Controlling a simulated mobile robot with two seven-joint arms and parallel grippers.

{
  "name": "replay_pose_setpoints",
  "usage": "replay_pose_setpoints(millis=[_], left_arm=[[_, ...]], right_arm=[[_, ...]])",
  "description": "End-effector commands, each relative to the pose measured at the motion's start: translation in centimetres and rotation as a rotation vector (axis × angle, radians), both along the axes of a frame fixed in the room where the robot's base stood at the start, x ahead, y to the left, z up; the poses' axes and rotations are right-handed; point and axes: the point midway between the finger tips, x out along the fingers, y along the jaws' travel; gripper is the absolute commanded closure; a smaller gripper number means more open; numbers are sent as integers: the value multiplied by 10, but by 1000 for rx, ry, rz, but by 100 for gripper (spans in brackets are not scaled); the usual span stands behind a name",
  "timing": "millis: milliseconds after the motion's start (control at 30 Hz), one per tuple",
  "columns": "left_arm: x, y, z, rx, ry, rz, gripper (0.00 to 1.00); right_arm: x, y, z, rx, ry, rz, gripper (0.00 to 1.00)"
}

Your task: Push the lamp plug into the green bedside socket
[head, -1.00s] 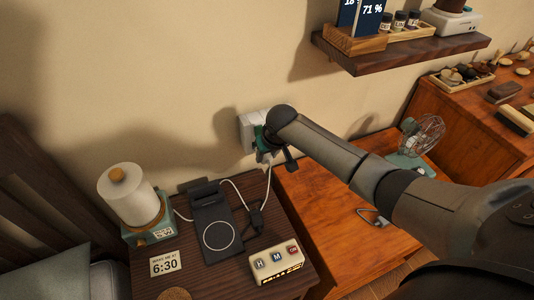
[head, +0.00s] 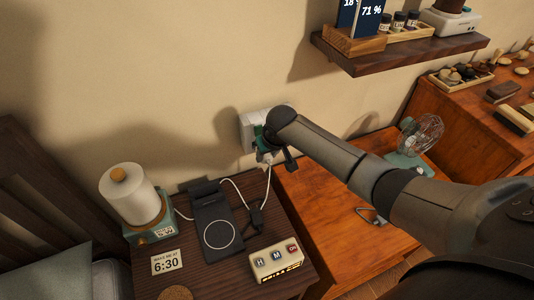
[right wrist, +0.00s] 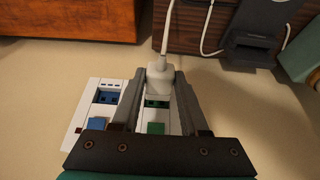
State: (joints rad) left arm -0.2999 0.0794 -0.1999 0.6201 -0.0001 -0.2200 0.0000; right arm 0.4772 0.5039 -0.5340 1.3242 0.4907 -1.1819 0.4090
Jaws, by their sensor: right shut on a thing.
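My right gripper (right wrist: 158,95) is shut on the white lamp plug (right wrist: 158,78), with a finger on each side. A white cord runs up from the plug in the right wrist view. The plug is right in front of the wall plate (right wrist: 78,128), at its green socket column (right wrist: 155,128). Whether its pins are in a socket is hidden. Blue sockets (right wrist: 108,97) sit beside the green ones. In the head view my right gripper (head: 268,152) is close to the plate (head: 250,128) and covers part of it. The lamp (head: 128,194) with white shade stands on the nightstand. My left gripper is out of view.
The dark nightstand (head: 215,275) holds a black charging stand (head: 218,230), a button clock (head: 276,262), a 6:30 card (head: 167,262) and loose cords. An orange wooden cabinet (head: 325,200) with a small fan (head: 415,140) is to the right. A shelf (head: 400,52) hangs above.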

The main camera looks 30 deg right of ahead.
Motion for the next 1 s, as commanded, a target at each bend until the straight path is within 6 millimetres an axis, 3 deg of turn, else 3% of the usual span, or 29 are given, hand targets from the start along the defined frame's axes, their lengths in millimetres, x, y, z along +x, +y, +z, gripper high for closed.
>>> replay_pose_setpoints(millis=[1000], left_arm=[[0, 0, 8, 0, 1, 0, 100]], right_arm=[[0, 1, 0, 0, 0, 0, 100]])
